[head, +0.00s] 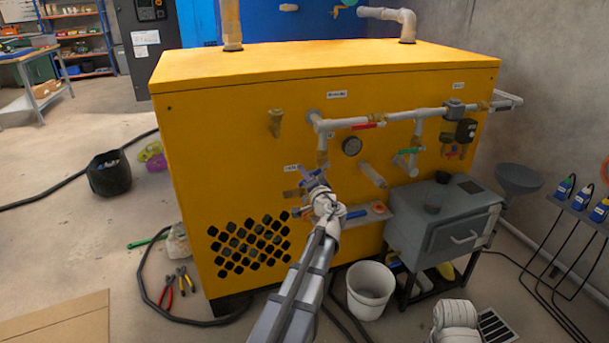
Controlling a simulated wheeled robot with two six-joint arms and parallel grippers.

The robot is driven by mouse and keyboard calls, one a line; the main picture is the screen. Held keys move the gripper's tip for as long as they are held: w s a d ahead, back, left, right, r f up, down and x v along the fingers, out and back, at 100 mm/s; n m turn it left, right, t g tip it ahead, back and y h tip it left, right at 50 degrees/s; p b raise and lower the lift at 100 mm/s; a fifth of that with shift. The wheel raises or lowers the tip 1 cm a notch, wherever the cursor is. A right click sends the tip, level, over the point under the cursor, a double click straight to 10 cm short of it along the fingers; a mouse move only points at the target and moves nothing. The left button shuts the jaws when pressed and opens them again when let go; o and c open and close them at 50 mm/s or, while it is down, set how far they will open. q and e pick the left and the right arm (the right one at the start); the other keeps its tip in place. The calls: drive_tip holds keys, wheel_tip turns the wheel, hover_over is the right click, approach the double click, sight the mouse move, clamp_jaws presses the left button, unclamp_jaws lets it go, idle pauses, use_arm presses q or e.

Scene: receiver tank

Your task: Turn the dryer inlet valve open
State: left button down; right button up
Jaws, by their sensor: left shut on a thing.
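The yellow dryer cabinet (340,85) fills the middle of the head view, with pipes and valves on its front. My left gripper (317,192) reaches up to the lower-left fittings and is shut on a blue valve handle (309,178) there. The gripper hides much of that valve, so the handle's exact angle is unclear. A red-handled valve (368,125) sits on the upper pipe, and a green-handled valve (410,151) sits lower right. The small labels are too blurred to read.
A pressure gauge (352,146) and a pipe stub (373,174) are just right of my gripper. A grey box on a stand (440,225) and a white bucket (370,288) stand at the lower right. Pliers (166,291) and a black hose (150,265) lie on the left floor.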

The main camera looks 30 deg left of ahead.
use_arm(q)
drive_tip(key=c, duration=0.8)
unclamp_jaws()
drive_tip(key=shift+s, duration=0.1)
drive_tip(key=shift+v, duration=3.85)
